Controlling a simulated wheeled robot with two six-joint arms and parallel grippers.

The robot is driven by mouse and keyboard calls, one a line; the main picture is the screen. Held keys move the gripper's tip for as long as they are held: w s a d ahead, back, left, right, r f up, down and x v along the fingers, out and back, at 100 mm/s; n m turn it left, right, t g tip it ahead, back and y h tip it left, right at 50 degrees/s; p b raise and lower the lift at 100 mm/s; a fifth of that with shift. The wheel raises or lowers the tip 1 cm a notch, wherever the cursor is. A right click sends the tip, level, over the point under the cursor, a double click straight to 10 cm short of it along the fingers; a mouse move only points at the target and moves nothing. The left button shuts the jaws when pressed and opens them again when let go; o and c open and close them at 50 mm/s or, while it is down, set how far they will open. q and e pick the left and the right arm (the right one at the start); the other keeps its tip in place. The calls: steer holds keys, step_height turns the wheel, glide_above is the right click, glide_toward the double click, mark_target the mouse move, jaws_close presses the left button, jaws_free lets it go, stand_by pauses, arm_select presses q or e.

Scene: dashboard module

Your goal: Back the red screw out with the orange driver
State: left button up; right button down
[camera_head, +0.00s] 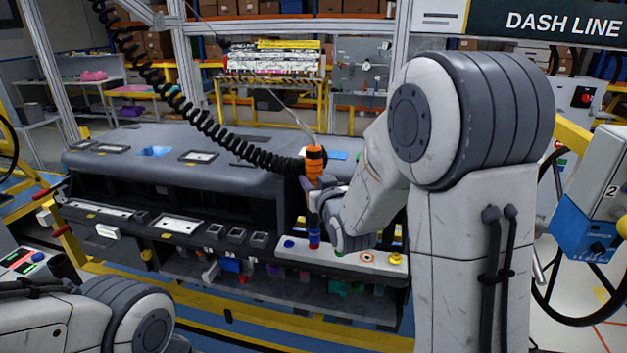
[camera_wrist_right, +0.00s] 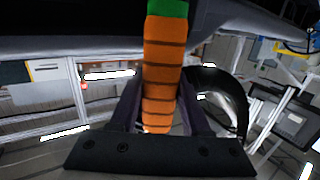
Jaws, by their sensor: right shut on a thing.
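The orange driver (camera_head: 316,157) stands roughly upright in my right gripper (camera_head: 318,187), above the white strip (camera_head: 382,266) on the front of the dashboard module. Its ribbed orange grip (camera_wrist_right: 163,75) shows between the two fingers in the right wrist view, with a green band at its upper end. My right gripper is shut on the driver. The driver's lower end (camera_head: 314,238) shows blue and purple near the strip; I cannot tell whether it touches. I cannot make out the red screw clearly. My left arm shows at the lower left, but its gripper is out of view.
A black coiled cable (camera_head: 205,115) hangs across to the driver's top. The strip also bears a blue knob (camera_head: 290,244), an orange ring mark (camera_head: 367,258) and a yellow knob (camera_head: 394,258).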

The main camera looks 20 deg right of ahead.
mark_target(316, 165)
steer(key=shift+r+p, duration=1)
steer(key=shift+r, duration=1.15)
steer(key=shift+f, duration=0.1)
